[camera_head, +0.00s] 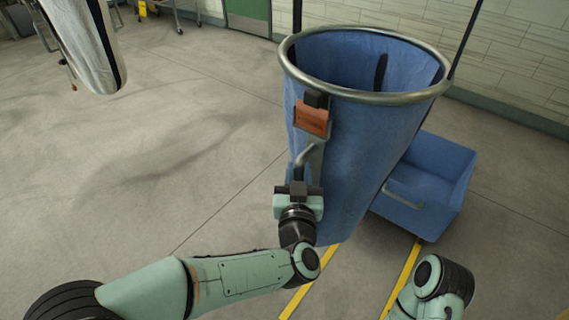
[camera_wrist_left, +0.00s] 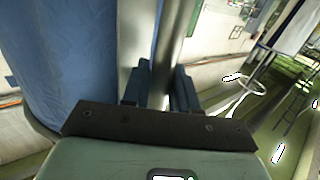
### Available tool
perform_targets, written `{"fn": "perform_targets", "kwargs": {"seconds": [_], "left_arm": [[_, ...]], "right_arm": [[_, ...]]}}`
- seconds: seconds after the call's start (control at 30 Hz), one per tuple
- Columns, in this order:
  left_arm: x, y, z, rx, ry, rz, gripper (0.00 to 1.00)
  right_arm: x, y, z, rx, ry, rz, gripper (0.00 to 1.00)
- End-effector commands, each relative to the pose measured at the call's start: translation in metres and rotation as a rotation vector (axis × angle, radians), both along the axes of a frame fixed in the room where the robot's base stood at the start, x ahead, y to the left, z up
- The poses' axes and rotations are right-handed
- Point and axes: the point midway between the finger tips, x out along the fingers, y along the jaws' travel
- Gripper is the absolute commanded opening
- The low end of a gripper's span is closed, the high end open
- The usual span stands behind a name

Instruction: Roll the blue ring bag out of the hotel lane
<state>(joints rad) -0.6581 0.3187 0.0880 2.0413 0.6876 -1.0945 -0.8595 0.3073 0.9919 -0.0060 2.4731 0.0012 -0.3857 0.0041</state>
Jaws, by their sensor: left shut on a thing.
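The blue ring bag (camera_head: 345,160) hangs from a round metal ring (camera_head: 362,94) in the middle of the head view. An orange tag (camera_head: 312,118) is on its near side, above a metal handle (camera_head: 312,160). My left gripper (camera_head: 299,187) is at this handle, against the bag's near left side. In the left wrist view, my left gripper (camera_wrist_left: 160,88) is shut on the upright metal bar (camera_wrist_left: 174,45), with the blue bag (camera_wrist_left: 65,60) close on the left. Yellow floor lines (camera_head: 402,280) run beneath and in front of the bag. My right gripper is out of view.
A blue tub (camera_head: 435,180) with a handle stands close behind the bag on the right. A white hanging bag (camera_head: 82,40) is at the upper left. A tiled wall (camera_head: 510,65) runs along the back right. The floor to the left is open.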

Motion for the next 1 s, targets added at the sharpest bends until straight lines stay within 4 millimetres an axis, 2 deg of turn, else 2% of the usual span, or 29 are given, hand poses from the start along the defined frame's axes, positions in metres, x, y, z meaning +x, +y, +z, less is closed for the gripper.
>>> {"fn": "perform_targets", "kwargs": {"seconds": [0.03, 0.5, 0.8, 1.0], "left_arm": [[-0.01, -0.015, 0.0, 0.001, 0.002, -0.015, 0.0], [-0.085, -0.11, 0.0, 0.001, 0.001, -0.013, 0.0], [-0.117, -0.15, 0.0, 0.001, 0.001, -0.008, 0.0], [-0.126, -0.161, 0.0, 0.0, 0.001, -0.006, 0.0]], "right_arm": [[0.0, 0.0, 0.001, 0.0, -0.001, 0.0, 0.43], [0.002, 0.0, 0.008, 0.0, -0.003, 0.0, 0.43], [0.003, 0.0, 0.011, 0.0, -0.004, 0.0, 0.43], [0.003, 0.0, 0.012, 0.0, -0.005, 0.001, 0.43]]}}
